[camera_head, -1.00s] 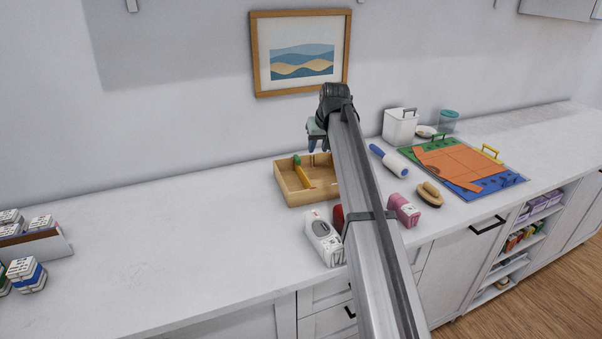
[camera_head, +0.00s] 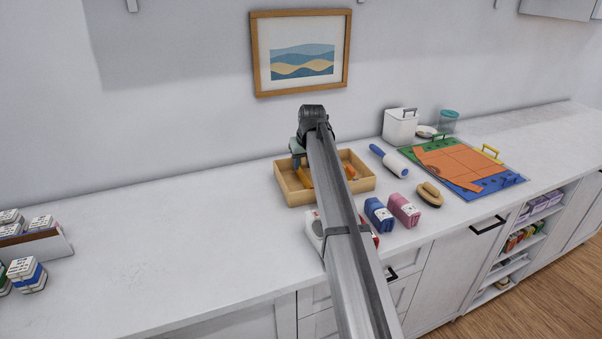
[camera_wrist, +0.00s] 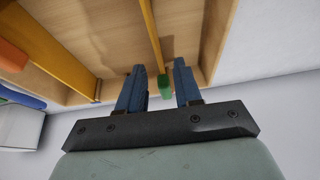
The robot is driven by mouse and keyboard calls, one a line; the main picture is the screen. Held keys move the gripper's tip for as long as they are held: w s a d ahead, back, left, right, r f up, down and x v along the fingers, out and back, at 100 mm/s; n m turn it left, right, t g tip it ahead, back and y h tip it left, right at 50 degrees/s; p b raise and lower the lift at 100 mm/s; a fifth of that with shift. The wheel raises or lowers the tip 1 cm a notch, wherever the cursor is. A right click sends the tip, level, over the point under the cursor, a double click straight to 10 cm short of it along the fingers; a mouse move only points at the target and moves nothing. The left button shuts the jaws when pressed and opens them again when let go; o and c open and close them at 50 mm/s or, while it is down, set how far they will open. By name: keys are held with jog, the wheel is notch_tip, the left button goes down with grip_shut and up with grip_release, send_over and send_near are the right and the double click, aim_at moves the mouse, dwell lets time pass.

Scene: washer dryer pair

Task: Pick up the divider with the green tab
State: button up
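The divider with the green tab (camera_wrist: 165,86) is a thin yellow-orange strip standing in the wooden tray (camera_head: 292,200). In the wrist view its tab lies between the two blue fingers of my gripper (camera_wrist: 160,84), with a gap visible on each side. My gripper is open and holds nothing. In the head view my gripper (camera_head: 298,163) is low over the tray's left part. Part of that divider (camera_head: 305,178) shows there, while its green tab is hidden behind my gripper.
A second divider (camera_wrist: 62,52), with an orange tab (camera_wrist: 12,56), stands across the tray. A lint roller (camera_head: 395,164), a brush (camera_head: 430,194), and blue (camera_head: 378,212) and pink (camera_head: 404,210) boxes lie to the right.

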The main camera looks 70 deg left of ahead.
aim_at(301, 169)
jog(key=shift+x, duration=2.6)
jog(key=shift+a, duration=0.1)
jog(key=shift+c, duration=0.3)
jog(key=shift+r, duration=0.1)
grip_shut()
